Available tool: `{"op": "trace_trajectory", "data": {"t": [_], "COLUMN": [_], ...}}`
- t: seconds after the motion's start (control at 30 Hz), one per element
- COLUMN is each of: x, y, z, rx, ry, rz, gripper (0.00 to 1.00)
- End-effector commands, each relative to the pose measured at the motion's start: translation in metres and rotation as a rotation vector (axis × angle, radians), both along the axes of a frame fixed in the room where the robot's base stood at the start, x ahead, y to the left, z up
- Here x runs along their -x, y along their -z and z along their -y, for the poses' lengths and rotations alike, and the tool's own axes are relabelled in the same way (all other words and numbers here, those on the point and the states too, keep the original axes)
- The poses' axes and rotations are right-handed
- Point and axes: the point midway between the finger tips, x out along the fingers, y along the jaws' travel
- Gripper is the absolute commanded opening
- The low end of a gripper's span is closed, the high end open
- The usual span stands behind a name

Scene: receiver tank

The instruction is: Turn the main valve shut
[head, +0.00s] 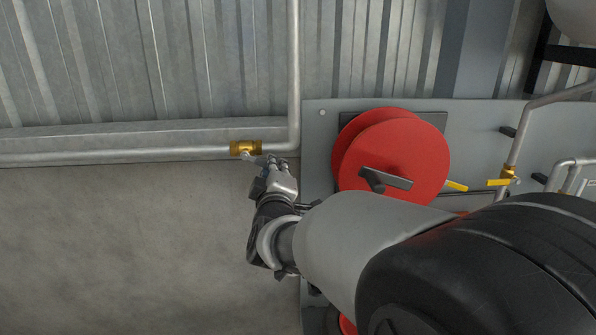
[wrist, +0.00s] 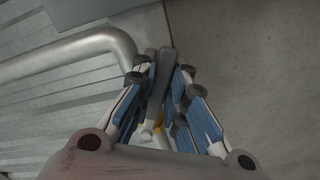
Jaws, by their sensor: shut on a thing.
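The main valve is a brass body (head: 245,148) set in a grey pipe along the wall, left of the pipe's upward bend. Its grey lever (wrist: 165,72) lies between my fingers in the wrist view. In the head view only a small part of the lever shows beside the brass body, and my fingers cover the rest. My gripper (head: 270,164) reaches in from the lower right and is shut on the lever. In the wrist view my gripper (wrist: 160,85) has a finger on each side of it. A bit of brass (wrist: 158,127) shows lower down between the fingers.
The grey pipe (head: 110,156) runs left and then turns up at the bend. A grey panel with a red reel (head: 395,155) stands right of my gripper. Small yellow-handled valves (head: 498,182) sit further right. The corrugated wall (head: 180,60) is behind; the concrete left of my arm is clear.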

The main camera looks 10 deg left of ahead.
Motion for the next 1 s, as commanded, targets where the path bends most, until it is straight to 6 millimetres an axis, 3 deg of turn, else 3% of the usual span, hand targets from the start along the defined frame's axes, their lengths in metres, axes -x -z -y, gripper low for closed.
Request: {"op": "trace_trajectory", "data": {"t": [0.5,1.0], "x": [0.006,0.013], "y": [0.03,0.039], "z": [-0.024,-0.051], "rx": [-0.477,-0.893], "ry": [-0.002,-0.002], "rz": [-0.118,-0.217], "gripper": [0.0,0.0]}}
